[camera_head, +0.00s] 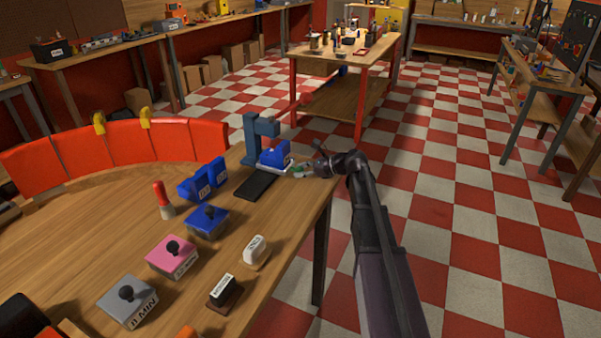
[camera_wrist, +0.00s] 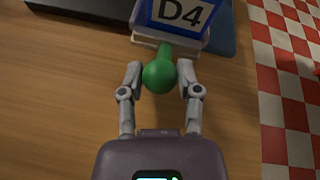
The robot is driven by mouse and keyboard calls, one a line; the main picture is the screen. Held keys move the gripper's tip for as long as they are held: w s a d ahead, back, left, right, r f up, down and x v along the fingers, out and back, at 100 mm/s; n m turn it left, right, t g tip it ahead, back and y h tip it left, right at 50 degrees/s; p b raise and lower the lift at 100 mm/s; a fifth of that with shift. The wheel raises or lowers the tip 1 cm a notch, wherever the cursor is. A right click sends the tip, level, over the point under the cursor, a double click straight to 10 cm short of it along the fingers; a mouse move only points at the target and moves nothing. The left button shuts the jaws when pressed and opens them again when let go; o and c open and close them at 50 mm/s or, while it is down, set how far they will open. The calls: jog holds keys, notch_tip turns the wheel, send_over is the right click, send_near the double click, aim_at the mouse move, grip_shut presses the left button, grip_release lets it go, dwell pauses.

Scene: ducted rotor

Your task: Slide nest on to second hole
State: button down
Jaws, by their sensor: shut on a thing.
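A blue block marked D4 (camera_wrist: 180,14) sits on a pale plate (camera_wrist: 150,42) with a green round knob (camera_wrist: 160,76) sticking out toward me; I take this assembly to be the nest. In the head view the blue block (camera_head: 274,155) stands at the foot of a blue upright stand (camera_head: 252,142), near the table's right edge. My gripper (camera_head: 304,170) reaches in from the right. In the wrist view my gripper (camera_wrist: 160,79) is shut on the green knob, one finger on each side. No holes can be made out in either view.
A flat black pad (camera_head: 257,185) lies in front of the stand. Blue labelled blocks (camera_head: 203,180), a red-handled tool (camera_head: 162,199) and pink (camera_head: 172,258) and grey (camera_head: 128,300) knobbed blocks stand on the table (camera_head: 80,230). Checkered floor is free on the right.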

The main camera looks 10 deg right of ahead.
aim_at(307, 170)
jog(key=w+d, duration=0.1)
jog(key=w, duration=0.1)
jog(key=w+d, duration=0.2)
jog(key=shift+w, duration=0.15)
jog(key=shift+c, duration=1.5)
grip_release()
jog(key=shift+w+d, duration=0.1)
